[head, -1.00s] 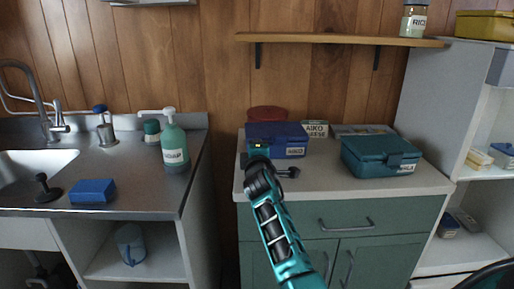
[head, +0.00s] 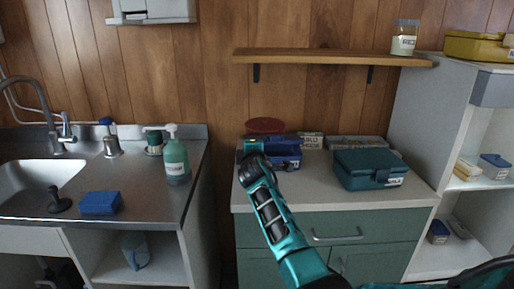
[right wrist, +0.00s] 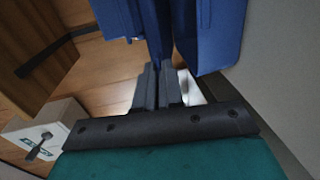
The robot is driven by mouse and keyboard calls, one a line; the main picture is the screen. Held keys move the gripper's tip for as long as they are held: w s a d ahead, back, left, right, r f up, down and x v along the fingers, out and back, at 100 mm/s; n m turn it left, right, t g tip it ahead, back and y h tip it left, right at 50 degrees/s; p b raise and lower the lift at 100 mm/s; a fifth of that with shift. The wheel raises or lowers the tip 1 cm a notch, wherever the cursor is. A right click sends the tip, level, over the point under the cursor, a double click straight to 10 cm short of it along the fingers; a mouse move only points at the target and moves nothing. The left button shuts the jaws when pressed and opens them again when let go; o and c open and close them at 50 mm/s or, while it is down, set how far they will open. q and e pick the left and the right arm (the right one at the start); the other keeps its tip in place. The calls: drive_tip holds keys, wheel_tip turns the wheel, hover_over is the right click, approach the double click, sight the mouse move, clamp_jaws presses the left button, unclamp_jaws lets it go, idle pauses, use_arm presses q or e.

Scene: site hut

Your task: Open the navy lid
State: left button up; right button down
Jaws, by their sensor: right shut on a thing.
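The navy box with its navy lid (head: 284,146) stands on the right counter, in front of a red round thing. My right gripper (head: 252,147) is at the left part of the box, and my arm hides some of it. In the right wrist view, blue panels (right wrist: 215,35) fill the top, and the right gripper's dark fingers (right wrist: 158,85) are together on a thin blue part between them. The lid's outline looks uneven in the head view; how far it is raised I cannot tell. My left gripper is not in view.
A teal box (head: 368,169) stands to the right on the same counter. Behind are a small labelled container (head: 311,140) and a grey tray (head: 357,142). A wooden shelf (head: 335,57) hangs above. At left are a sink, a green bottle (head: 176,160) and a blue block (head: 100,203).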

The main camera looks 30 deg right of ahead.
drive_tip(key=r, duration=0.2)
drive_tip(key=w+d+r+p, duration=0.1)
drive_tip(key=r, duration=0.1)
drive_tip(key=w+r+p, duration=0.1)
drive_tip(key=r, duration=0.1)
drive_tip(key=shift+d, duration=0.2)
drive_tip(key=w+r, duration=0.1)
drive_tip(key=w+d+r, duration=0.1)
drive_tip(key=w+r, duration=0.1)
drive_tip(key=shift+w+d, duration=0.3)
drive_tip(key=shift+d, duration=0.1)
drive_tip(key=c, duration=1.8)
unclamp_jaws()
drive_tip(key=shift+w, duration=0.15)
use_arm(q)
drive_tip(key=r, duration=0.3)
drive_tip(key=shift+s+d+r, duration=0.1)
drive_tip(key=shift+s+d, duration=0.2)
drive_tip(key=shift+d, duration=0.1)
use_arm(e)
drive_tip(key=o, duration=0.5)
